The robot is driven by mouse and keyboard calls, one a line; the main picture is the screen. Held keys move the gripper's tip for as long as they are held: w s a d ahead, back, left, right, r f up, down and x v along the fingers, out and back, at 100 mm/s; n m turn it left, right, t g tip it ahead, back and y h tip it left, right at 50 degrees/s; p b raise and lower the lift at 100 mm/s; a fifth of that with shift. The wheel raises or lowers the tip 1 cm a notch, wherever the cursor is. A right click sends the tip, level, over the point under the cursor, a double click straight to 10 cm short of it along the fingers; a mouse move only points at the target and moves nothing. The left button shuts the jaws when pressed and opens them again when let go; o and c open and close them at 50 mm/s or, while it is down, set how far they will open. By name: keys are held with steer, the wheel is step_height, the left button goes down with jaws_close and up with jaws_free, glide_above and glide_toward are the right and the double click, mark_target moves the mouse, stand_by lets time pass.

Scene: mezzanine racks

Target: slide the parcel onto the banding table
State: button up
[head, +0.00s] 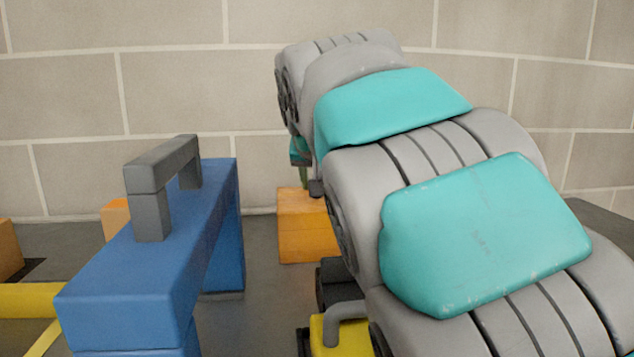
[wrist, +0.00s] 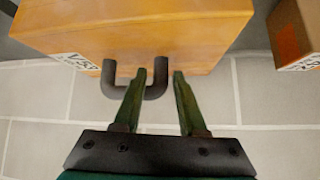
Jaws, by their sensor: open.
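An orange box, which I take to be the parcel (head: 305,228), stands on the dark grey surface (head: 262,290), partly hidden behind my arm. In the wrist view the parcel (wrist: 140,35) is close up, with a dark U-shaped handle (wrist: 110,80) and a white label on its face. My gripper (wrist: 160,75) is open at that face. Its green fingers are apart, and one leg of the handle appears between them; I cannot tell whether they touch it. In the head view my gripper (head: 303,178) is mostly hidden by my arm. I cannot identify the banding table.
A blue block-shaped body (head: 150,270) with a grey handle (head: 150,200) stands at left front. Yellow bars (head: 30,300) and an orange box (head: 116,217) are at left. A second labelled box (wrist: 298,30) is right of the parcel in the wrist view. A block wall (head: 180,90) closes the back.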

steer(key=shift+o, duration=1.2)
steer(key=shift+v, duration=3.9)
